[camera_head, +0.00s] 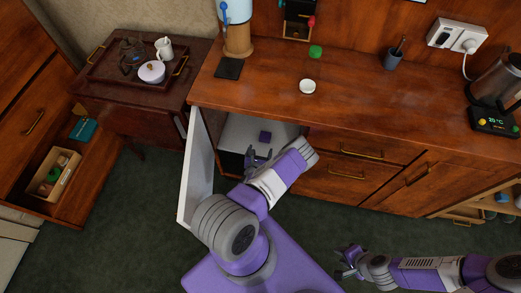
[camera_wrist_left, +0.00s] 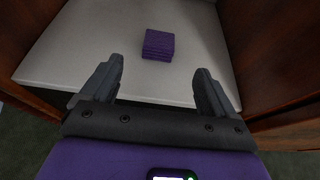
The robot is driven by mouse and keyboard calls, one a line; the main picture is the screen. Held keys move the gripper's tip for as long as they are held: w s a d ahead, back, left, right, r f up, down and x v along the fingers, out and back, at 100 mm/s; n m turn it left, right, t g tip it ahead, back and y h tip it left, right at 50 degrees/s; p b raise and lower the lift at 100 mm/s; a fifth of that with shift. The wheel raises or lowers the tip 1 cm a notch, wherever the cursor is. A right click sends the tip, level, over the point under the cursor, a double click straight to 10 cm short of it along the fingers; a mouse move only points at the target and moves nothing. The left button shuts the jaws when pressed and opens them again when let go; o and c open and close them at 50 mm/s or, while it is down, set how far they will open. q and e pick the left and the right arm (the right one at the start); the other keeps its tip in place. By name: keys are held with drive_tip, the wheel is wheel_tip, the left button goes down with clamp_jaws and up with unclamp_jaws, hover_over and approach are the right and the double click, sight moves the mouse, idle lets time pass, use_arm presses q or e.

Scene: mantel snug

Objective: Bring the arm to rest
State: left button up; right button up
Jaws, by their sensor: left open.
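My left gripper (camera_head: 258,157) is at the mouth of an open cupboard in the wooden counter. In the left wrist view its two fingers (camera_wrist_left: 160,88) are spread wide with nothing between them. A small purple block, perhaps a stack of flat pieces (camera_wrist_left: 158,45), lies on the white cupboard floor (camera_wrist_left: 100,50) beyond the fingertips, apart from them. My right gripper (camera_head: 347,262) hangs low over the green carpet at the bottom right. Its fingers look apart and empty.
The white cupboard door (camera_head: 196,172) stands open just left of my left arm. The counter (camera_head: 350,100) above holds a white lid-like disc (camera_head: 308,86), a pen cup (camera_head: 394,54) and a kettle (camera_head: 497,80). A side table with a tray (camera_head: 110,77) stands left. The carpet (camera_head: 120,220) is clear.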

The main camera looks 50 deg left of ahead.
idle(0.3)
use_arm(q)
drive_tip(key=s+a+r+n+g+y, duration=0.1)
drive_tip(key=s+a+n+g+y, duration=0.1)
drive_tip(key=s+n+g+y, duration=0.25)
drive_tip(key=s+a+r+n+g+y, duration=0.1)
drive_tip(key=s+a+n+g, duration=0.25)
drive_tip(key=s+g, duration=0.35)
drive_tip(key=s+d+n+g+h, duration=0.4)
drive_tip(key=s+d+n+h, duration=0.15)
drive_tip(key=d, duration=0.35)
drive_tip(key=s+d+n+g+h, duration=0.35)
drive_tip(key=s+d+n, duration=0.25)
drive_tip(key=d, duration=0.3)
drive_tip(key=w+d+r+n+t+h, duration=0.4)
drive_tip(key=w+d+r+n, duration=0.1)
drive_tip(key=d, duration=0.5)
drive_tip(key=w+d+r+n+t+h, duration=0.4)
drive_tip(key=w+d+n, duration=0.3)
drive_tip(key=d, duration=0.3)
drive_tip(key=shift+d+r, duration=0.3)
drive_tip(key=shift+r, duration=0.25)
